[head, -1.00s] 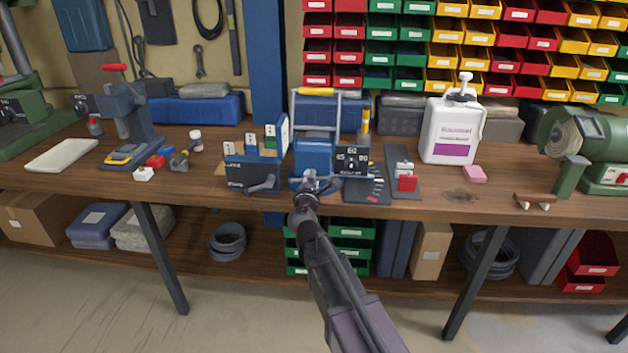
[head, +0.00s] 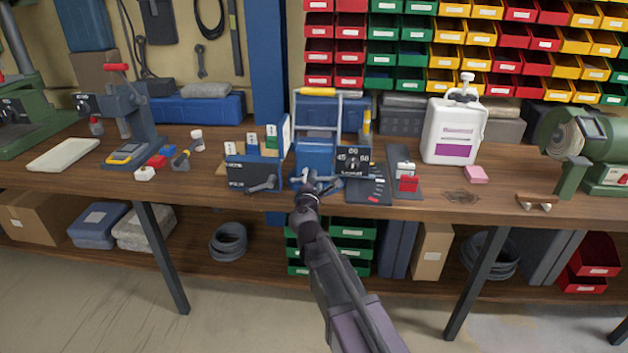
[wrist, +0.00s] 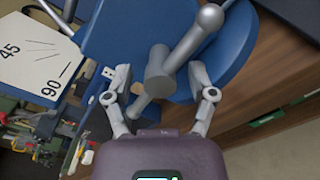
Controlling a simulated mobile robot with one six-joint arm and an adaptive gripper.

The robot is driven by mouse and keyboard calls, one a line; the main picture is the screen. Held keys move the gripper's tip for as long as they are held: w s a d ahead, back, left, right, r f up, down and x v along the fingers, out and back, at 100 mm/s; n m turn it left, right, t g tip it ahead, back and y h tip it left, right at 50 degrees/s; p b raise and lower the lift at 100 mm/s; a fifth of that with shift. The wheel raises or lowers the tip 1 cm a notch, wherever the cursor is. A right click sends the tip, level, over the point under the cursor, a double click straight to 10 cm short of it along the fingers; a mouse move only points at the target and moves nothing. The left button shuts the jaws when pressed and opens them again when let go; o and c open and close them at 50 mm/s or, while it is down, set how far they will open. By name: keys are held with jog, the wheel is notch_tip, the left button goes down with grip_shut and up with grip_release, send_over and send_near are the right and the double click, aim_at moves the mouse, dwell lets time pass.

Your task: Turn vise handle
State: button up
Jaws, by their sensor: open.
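The blue vise (head: 314,156) stands at the front edge of the workbench. Its grey handle (wrist: 194,36), a bar with a ball end, passes through a round grey screw head (wrist: 158,72). In the wrist view, the bar runs diagonally from upper right to lower left. My gripper (wrist: 160,76) is open, with one finger on each side of the screw head and the bar's lower part. I cannot tell whether either finger touches. In the head view, my gripper (head: 312,186) is in front of the vise and partly hides the handle.
A white jug (head: 454,132) and a bench grinder (head: 590,140) are farther right. The floor in front is clear.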

jog(key=s, duration=1.2)
jog(key=shift+a, duration=0.2)
jog(key=s+d+f+m+g+h, duration=0.1)
jog(key=d+f+m+g+h, duration=0.3)
jog(key=d+m, duration=0.4)
jog(key=d+f+m+g+h, duration=0.2)
jog(key=d+f+m+g, duration=0.3)
jog(key=d, duration=0.5)
jog(key=s+d+f+m+g+y, duration=0.3)
jog(key=s+f+m+g, duration=0.2)
jog(key=s+m, duration=0.1)
jog(key=s+d+f+m+g+y, duration=0.3)
jog(key=s+f+m+g+y, duration=0.15)
jog(key=s+m, duration=0.25)
notch_tip(320, 180, up, 20)
jog(key=p, duration=1.9)
jog(key=shift+w+d+f+h+p, duration=0.15)
jog(key=shift+h+p, duration=0.2)
jog(key=shift+h, duration=0.1)
